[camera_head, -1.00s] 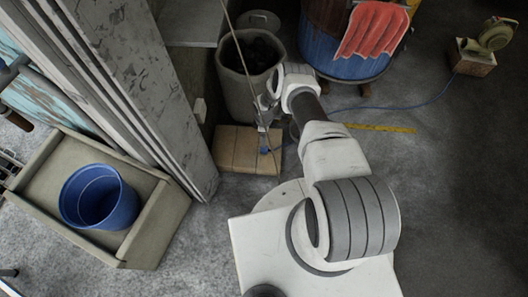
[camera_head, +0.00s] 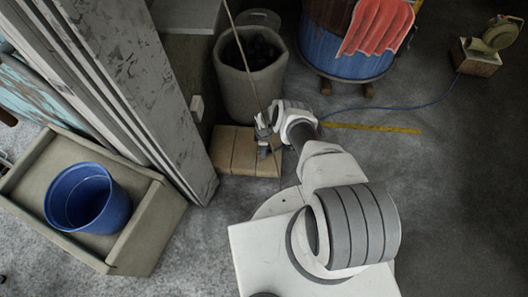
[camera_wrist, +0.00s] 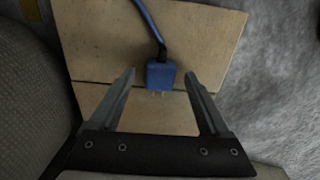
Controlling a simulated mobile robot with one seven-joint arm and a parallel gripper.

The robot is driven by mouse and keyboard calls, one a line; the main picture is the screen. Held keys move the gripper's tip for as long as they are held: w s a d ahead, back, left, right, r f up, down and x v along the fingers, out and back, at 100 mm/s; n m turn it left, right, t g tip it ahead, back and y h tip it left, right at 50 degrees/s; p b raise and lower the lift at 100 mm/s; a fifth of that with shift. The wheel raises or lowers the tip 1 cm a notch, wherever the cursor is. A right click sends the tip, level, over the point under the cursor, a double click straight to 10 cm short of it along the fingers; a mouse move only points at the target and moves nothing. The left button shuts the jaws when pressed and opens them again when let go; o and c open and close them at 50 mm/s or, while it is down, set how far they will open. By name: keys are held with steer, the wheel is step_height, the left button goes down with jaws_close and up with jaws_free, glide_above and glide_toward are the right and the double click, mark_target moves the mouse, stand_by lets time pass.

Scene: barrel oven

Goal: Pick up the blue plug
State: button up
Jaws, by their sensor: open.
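The blue plug (camera_wrist: 160,75) lies on a tan board (camera_wrist: 90,40) in the wrist view. Its metal prongs point toward my gripper and its blue cable (camera_wrist: 148,20) runs off the top of the picture. My gripper (camera_wrist: 160,82) is open, with one finger on each side of the plug and a gap on both sides. How high the fingers are above the board I cannot tell. In the head view my gripper (camera_head: 266,142) is over the tan board (camera_head: 232,152), and the plug is hidden or too small to make out.
A grey bin of dark lumps (camera_head: 248,85) stands just behind the board. A grey wall panel (camera_head: 150,100) rises to the left. A blue bucket (camera_head: 88,198) sits in a tray (camera_head: 150,215). A blue barrel with red cloth (camera_head: 345,50) is behind. Open floor lies right.

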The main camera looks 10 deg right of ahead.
jaws_close()
stand_by(0.3)
stand_by(1.1)
